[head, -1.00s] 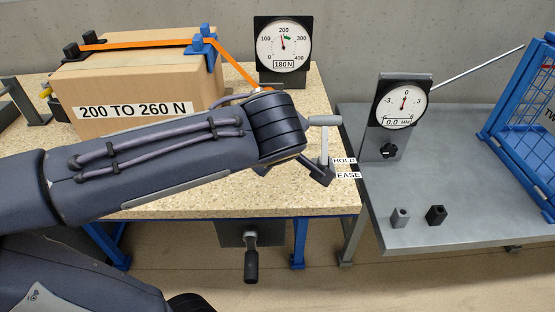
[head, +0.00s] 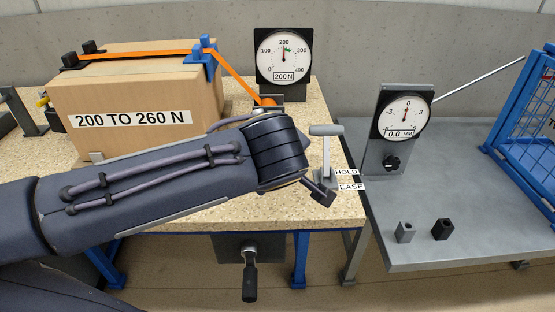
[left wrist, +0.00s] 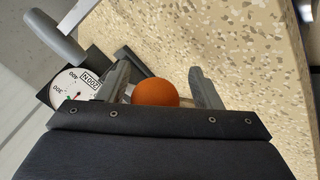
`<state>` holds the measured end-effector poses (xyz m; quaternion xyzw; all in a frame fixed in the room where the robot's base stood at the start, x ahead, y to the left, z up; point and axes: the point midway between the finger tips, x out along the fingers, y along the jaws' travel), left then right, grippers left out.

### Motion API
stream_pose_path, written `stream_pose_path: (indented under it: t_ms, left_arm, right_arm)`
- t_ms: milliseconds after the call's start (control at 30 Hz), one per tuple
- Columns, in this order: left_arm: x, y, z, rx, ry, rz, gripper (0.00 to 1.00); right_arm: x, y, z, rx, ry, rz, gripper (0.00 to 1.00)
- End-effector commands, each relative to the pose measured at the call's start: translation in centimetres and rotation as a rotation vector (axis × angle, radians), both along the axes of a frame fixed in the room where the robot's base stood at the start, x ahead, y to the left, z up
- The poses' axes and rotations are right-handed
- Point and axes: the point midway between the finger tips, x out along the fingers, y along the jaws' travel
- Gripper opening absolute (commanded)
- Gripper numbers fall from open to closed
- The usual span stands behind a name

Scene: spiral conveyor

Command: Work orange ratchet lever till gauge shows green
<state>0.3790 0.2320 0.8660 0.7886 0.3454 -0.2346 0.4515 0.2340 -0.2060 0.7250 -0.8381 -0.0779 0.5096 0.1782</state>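The force gauge (head: 284,55) stands at the back of the speckled table and reads 200 N, its needle near the green mark. An orange strap (head: 140,54) runs over the box labelled 200 TO 260 N (head: 190,95) and down towards the ratchet, which is mostly hidden behind my left arm. A round orange knob (left wrist: 155,92) shows in the left wrist view between the fingers of my left gripper (left wrist: 160,88). The fingers are apart, with a gap visible beside the knob. My right gripper is not in view.
A grey T-handled lever (head: 326,150) stands by the HOLD and EASE labels at the table's right edge. A grey bench (head: 470,180) to the right bears a dial reading 0.0 mm (head: 405,115), two small blocks and a blue crate (head: 530,120).

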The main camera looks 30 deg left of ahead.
Motion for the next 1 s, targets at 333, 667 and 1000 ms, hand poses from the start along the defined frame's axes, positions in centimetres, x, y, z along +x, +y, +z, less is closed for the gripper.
stream_pose_path:
  t_ms: [333,667,1000]
  left_arm:
    - [-0.8,-0.5,1.3,-0.001,-0.008,-0.002,0.59]
    - [-4.3,-2.2,4.9,-0.001,-0.005,0.0,0.59]
    - [-5.1,-2.6,5.4,-0.001,-0.002,0.0,0.59]
  right_arm:
    - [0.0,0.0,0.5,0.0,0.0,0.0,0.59]
    - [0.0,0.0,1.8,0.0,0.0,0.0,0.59]
    - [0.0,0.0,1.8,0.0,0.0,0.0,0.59]
